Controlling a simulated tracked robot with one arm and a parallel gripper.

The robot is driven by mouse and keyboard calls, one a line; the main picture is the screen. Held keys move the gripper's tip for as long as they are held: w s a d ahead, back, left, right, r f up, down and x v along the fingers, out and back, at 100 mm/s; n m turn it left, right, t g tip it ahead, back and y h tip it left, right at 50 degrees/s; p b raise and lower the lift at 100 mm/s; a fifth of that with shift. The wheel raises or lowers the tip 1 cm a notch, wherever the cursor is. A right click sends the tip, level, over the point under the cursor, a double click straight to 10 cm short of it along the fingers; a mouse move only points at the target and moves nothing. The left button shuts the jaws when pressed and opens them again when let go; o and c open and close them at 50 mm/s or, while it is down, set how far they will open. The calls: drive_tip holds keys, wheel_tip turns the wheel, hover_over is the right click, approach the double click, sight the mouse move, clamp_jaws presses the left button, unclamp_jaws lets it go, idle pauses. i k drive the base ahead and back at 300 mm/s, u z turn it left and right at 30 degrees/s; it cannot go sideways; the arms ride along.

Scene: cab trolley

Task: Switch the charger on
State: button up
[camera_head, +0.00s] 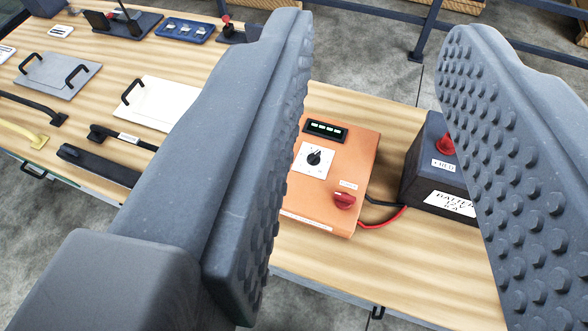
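The charger is an orange box (325,205) on the wooden table, seen between my fingers. Its top has a dark display with several lit green segments (326,129), a black dial on a white plate (314,158), and a red knob (344,200) with a small label near the right front corner. The left part of the charger is hidden behind my left finger. My gripper (380,95) is open and empty, its fingers wide apart above the table. No contact with the charger shows.
A dark battery box (433,165) with a red knob stands right of the charger, partly behind my right finger. Red and black cables (384,219) run between them. Panels with handles (58,74), levers and a blue switch tray (185,30) lie to the left. A rail stands behind.

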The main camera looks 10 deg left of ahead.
sight(343, 200)
drive_tip(key=z, duration=0.15)
drive_tip(key=k, duration=1.3)
drive_tip(key=z, duration=0.5)
drive_tip(key=i, duration=1.95)
drive_tip(key=u, duration=0.6)
